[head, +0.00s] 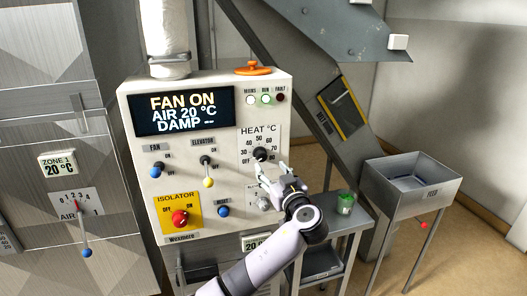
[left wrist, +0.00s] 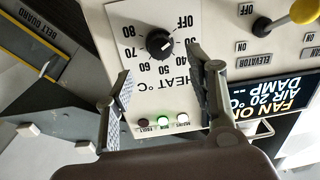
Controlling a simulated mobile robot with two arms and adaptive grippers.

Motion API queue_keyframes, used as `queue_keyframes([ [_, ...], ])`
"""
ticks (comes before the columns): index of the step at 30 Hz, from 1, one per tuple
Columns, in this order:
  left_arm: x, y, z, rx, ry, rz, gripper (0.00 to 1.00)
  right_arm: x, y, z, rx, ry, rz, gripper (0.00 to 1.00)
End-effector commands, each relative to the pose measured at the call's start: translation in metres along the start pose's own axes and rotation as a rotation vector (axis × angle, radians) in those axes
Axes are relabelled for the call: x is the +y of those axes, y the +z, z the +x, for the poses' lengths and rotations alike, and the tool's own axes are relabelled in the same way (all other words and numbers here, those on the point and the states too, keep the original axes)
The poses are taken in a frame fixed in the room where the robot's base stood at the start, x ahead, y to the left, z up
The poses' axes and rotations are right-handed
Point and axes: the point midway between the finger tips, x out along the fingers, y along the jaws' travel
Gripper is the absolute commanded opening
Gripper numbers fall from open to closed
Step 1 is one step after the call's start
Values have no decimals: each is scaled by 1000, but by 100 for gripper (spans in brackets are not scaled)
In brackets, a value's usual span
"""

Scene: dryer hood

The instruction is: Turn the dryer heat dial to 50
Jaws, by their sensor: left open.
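The black heat dial (head: 260,154) is on the cream control panel (head: 190,240), under the label HEAT °C. The display (head: 185,112) reads FAN ON, AIR 20 °C, DAMP --. My left gripper (head: 271,172) is open and empty, just below and in front of the dial. In the left wrist view its two fingers (left wrist: 168,78) stand apart, with the dial beyond them, between their lines. My right gripper is not in view.
Near the dial are the fan switch (head: 156,171), the elevator lever (head: 208,181), the red isolator (head: 179,218) and the blue reset knob (head: 223,211). A metal feed hopper (head: 412,185) stands at the right.

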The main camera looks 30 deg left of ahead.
Motion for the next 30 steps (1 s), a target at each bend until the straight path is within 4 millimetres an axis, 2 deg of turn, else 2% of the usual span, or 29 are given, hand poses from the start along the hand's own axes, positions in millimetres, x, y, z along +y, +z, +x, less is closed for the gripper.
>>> queue_keyframes([
  [1, 0, -6, 13, 2, -4, 6, 50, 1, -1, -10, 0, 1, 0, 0],
  [6, 0, -4, 47, 1, -2, 6, 50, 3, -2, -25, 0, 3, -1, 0],
  [12, 1, -2, 74, 0, 0, 3, 50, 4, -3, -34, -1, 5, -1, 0],
  [18, 0, 1, 85, -2, 0, 2, 50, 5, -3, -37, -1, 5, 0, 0],
  [26, 0, 1, 86, -1, 1, 1, 50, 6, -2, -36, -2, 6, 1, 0],
  [30, 0, 1, 85, -1, 1, 2, 42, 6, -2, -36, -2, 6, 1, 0],
])
